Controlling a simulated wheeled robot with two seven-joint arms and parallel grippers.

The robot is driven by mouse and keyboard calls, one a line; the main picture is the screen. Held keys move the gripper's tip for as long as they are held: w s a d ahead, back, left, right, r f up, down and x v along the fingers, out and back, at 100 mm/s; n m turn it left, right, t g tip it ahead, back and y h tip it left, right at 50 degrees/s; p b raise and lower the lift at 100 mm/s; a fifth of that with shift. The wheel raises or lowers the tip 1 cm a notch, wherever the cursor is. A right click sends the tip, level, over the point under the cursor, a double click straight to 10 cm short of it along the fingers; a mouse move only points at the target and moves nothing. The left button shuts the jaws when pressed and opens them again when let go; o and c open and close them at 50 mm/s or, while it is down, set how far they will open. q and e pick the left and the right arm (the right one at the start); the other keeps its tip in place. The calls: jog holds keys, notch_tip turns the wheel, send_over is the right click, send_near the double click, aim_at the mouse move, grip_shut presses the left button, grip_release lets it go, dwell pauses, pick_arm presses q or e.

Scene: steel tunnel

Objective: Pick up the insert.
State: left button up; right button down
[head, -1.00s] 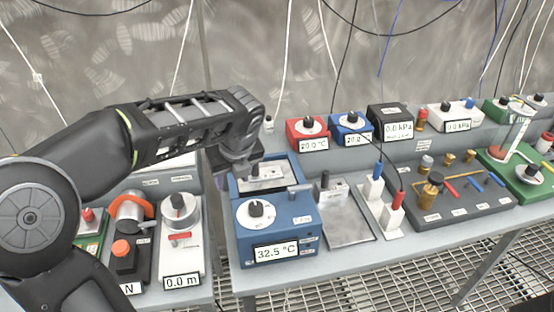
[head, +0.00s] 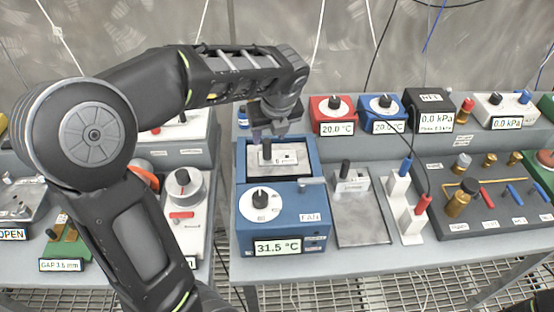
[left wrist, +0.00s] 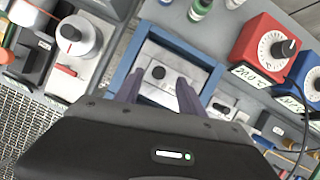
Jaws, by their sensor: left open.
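The insert is a pale metal block (head: 287,158) with a black knob, sitting in the well of the blue temperature unit (head: 313,216), whose display reads 31.5 °C. My left gripper (head: 269,133) is open and points down just above the insert. In the left wrist view the insert (left wrist: 174,61) lies ahead of the spread fingers (left wrist: 158,88), with its knob roughly between them. I cannot tell whether a finger touches it. A similar small block with a black knob (head: 352,181) stands on the metal plate to the right. My right gripper is not in view.
The metal plate (head: 360,222) and a white stand with blue and red plugs (head: 404,210) are right of the blue unit. Red (head: 332,116) and blue (head: 383,114) boxes stand on the shelf behind. A white dial unit (head: 184,195) is to the left.

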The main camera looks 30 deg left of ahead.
aim_at(267, 141)
pick_arm(q)
jog(key=shift+a+f, duration=0.1)
jog(key=shift+f, duration=0.2)
jog(key=shift+p+x, duration=0.55)
jog(key=shift+x, duration=2.1)
jog(key=shift+s, duration=0.15)
grip_shut()
jog(key=shift+r, duration=0.1)
